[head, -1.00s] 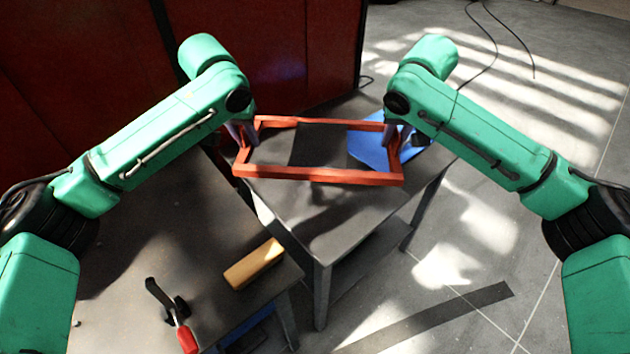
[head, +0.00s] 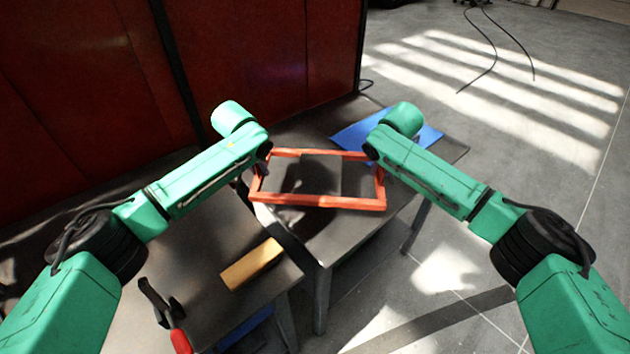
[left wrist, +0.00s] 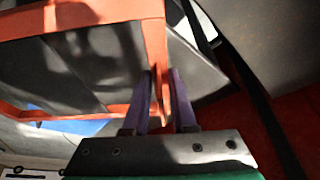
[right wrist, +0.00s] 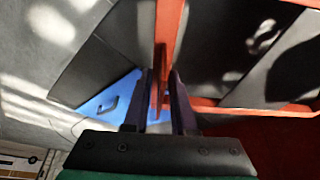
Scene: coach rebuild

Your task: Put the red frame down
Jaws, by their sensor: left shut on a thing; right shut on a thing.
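The red frame (head: 320,202) is an open rectangle, held roughly level between my two arms over the small grey table (head: 340,240). My left gripper is shut on its left end bar; the two fingers (left wrist: 161,88) straddle the bar in the left wrist view. My right gripper is shut on the opposite end bar, its fingers (right wrist: 163,88) on either side in the right wrist view. In the head view my forearms hide most of both grippers. I cannot tell whether the frame touches the tabletop.
A blue sheet (head: 428,136) lies on the table's far part. A dark bench (head: 205,245) at the left carries a tan block (head: 252,264) and a red-handled tool (head: 180,340). A dark red panel (head: 80,90) stands behind. Floor at the right is open.

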